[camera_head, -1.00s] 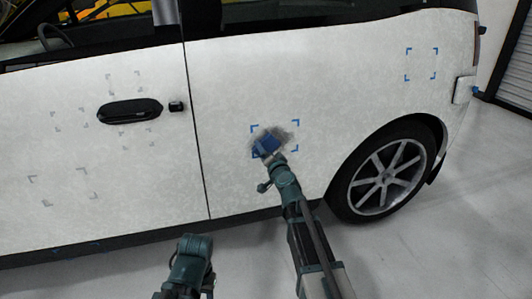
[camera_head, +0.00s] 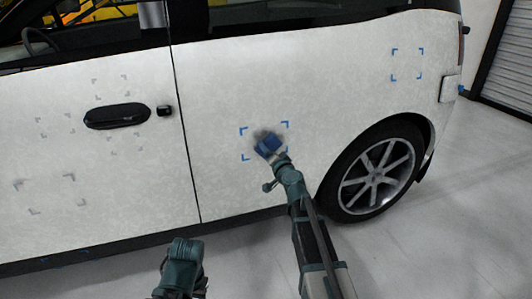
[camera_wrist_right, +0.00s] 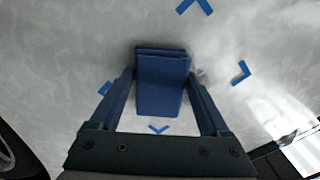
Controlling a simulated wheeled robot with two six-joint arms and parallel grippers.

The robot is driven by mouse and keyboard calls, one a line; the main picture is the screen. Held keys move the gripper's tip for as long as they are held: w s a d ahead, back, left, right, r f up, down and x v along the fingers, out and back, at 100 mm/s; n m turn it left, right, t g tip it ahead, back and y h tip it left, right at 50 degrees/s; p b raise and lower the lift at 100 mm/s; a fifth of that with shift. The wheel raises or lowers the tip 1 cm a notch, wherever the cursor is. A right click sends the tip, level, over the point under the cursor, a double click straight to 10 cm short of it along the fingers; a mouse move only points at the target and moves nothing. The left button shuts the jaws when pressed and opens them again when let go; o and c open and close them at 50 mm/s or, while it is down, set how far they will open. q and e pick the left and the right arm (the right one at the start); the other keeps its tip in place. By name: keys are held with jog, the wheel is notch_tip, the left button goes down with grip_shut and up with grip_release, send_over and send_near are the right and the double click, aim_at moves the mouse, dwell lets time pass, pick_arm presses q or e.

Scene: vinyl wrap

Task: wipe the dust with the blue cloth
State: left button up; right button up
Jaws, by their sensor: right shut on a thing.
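The blue cloth (camera_head: 269,144) is against the white car's rear side panel, inside a square of blue corner marks. It also shows in the right wrist view as a folded blue pad (camera_wrist_right: 162,85). My right gripper (camera_head: 273,152) is shut on it; in the wrist view its two fingers (camera_wrist_right: 162,88) stand on either side of the cloth.
The white car (camera_head: 240,80) fills most of the view. Its black door handle (camera_head: 117,116) is at the left and its rear wheel (camera_head: 376,177) at the right. Another blue-marked square (camera_head: 407,64) is at the upper right, and grey marks (camera_head: 40,194) are on the door.

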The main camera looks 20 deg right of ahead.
aim_at(275, 145)
jog(key=shift+w+d, duration=0.2)
jog(key=shift+d, duration=3.45)
jog(key=shift+w+r+p, duration=0.2)
jog(key=shift+r+p, duration=0.7)
jog(key=shift+r, duration=0.05)
jog(key=shift+f, duration=0.1)
jog(key=shift+a, duration=0.1)
jog(key=shift+s+a, duration=0.15)
jog(key=shift+a, duration=1.9)
jog(key=shift+a, duration=0.1)
